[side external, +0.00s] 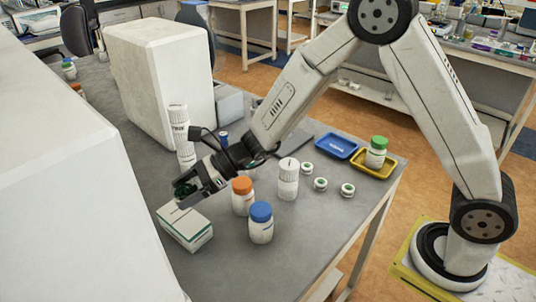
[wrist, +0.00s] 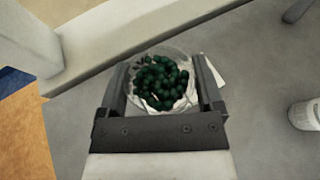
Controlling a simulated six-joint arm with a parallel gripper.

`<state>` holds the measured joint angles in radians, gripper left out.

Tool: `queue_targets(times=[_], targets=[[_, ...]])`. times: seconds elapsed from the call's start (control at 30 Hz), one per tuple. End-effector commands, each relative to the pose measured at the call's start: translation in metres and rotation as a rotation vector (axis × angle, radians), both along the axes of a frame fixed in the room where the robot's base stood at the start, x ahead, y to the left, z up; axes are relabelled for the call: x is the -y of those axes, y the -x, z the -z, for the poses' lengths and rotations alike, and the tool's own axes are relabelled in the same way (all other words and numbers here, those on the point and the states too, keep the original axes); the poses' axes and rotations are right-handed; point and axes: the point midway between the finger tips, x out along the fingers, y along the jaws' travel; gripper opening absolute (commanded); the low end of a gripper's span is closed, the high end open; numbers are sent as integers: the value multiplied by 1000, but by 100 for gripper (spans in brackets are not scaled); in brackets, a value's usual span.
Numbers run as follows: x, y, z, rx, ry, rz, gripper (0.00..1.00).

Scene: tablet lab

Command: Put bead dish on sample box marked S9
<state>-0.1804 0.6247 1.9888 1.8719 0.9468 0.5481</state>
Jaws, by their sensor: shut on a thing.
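The bead dish (wrist: 160,82) is a round clear dish of dark green beads, seen in the wrist view between my gripper's fingers (wrist: 164,80). In the side external view my gripper (side external: 189,190) is shut on the dish (side external: 182,190), which is partly hidden by the fingers. A white sample box with a green stripe (side external: 185,228) lies just below the dish, which looks held above the box's far part. The gap is hard to judge. I cannot read the box's mark. In the wrist view a white corner (wrist: 214,70), likely the box's, shows beside the dish.
An orange-capped bottle (side external: 242,197) and a blue-capped bottle (side external: 261,224) stand right of the box. A white container (side external: 288,180), small vials (side external: 320,184), a blue tray (side external: 336,147) and a yellow tray (side external: 360,165) are farther right. White stacked containers (side external: 180,130) stand behind the gripper.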

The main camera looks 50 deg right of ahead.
Motion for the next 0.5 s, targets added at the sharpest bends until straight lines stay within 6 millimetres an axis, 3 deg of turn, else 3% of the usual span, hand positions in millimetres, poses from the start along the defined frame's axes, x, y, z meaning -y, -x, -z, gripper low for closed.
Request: queue_targets(times=[0.2,0.5], targets=[[-7,-16,21,0,0,-1,24],[-9,-23,29,1,-1,0,24]])
